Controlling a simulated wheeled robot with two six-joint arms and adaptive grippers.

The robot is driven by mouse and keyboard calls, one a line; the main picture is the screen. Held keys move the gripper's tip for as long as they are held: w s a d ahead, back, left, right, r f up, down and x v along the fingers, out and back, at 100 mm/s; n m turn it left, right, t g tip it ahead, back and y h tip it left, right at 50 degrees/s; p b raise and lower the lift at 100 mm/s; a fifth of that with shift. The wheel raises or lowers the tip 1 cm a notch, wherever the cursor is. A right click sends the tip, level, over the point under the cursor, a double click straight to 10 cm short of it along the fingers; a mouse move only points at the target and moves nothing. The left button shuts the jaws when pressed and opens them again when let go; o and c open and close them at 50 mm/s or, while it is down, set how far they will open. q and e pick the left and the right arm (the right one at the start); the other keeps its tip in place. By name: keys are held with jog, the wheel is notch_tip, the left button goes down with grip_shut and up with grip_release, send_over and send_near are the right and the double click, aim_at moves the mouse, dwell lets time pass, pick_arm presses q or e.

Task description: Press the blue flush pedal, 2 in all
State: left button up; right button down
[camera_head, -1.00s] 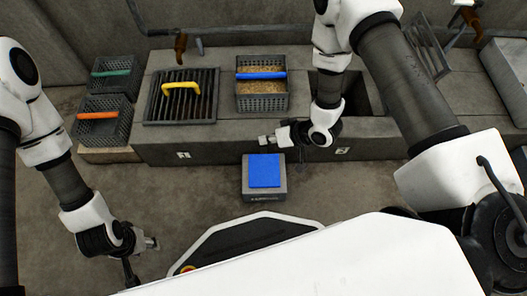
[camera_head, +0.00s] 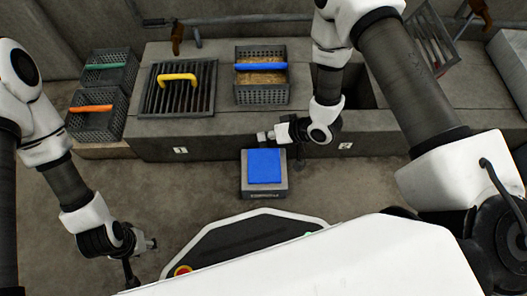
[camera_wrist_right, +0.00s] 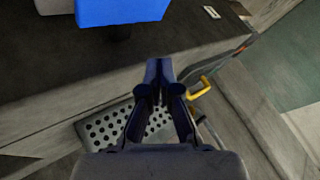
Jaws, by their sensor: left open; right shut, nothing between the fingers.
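The blue flush pedal (camera_head: 264,166) is a flat blue pad on a grey block (camera_head: 264,195) on the floor, in front of the counter. My right gripper (camera_head: 266,136) is at the pedal's far edge in the head view, and is shut and empty. The wrist view shows its closed fingers (camera_wrist_right: 159,80) with the blue pedal (camera_wrist_right: 120,10) at the top of the picture, apart from the fingertips. I cannot tell its exact height over the pedal. My left gripper (camera_head: 150,243) is open and empty, low at the left, far from the pedal.
On the counter (camera_head: 225,140) are a grate with a yellow handle (camera_head: 178,79) and a basket of grain with a blue handle (camera_head: 262,67). Baskets with green (camera_head: 105,66) and orange (camera_head: 90,109) handles stand left. An opening lies behind my right gripper. Floor beside the pedal is clear.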

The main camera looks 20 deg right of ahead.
aim_at(266, 150)
notch_tip(266, 150, down, 4)
jog(key=shift+r+b, duration=0.25)
jog(key=shift+b, duration=0.4)
pick_arm(q)
notch_tip(266, 150, down, 2)
jog(key=shift+w+f, duration=0.1)
jog(key=shift+f, duration=0.1)
pick_arm(e)
jog(key=shift+f, duration=0.15)
jog(key=shift+f, duration=0.1)
dwell(0.3)
jog(key=shift+f, duration=0.25)
pick_arm(q)
jog(key=shift+f+b, duration=0.4)
jog(key=shift+b, duration=0.05)
pick_arm(e)
jog(key=shift+s+f, duration=0.15)
jog(key=shift+f, duration=0.35)
jog(key=shift+s+f, duration=0.15)
jog(key=shift+f, duration=0.35)
dwell(0.5)
jog(key=shift+s+a+r+p, duration=0.15)
jog(key=shift+r+p, duration=1)
jog(key=shift+p, duration=0.1)
pick_arm(q)
notch_tip(266, 150, up, 2)
jog(key=shift+r, duration=0.2)
pick_arm(e)
jog(key=shift+w+r, duration=0.1)
jog(key=shift+w, duration=0.1)
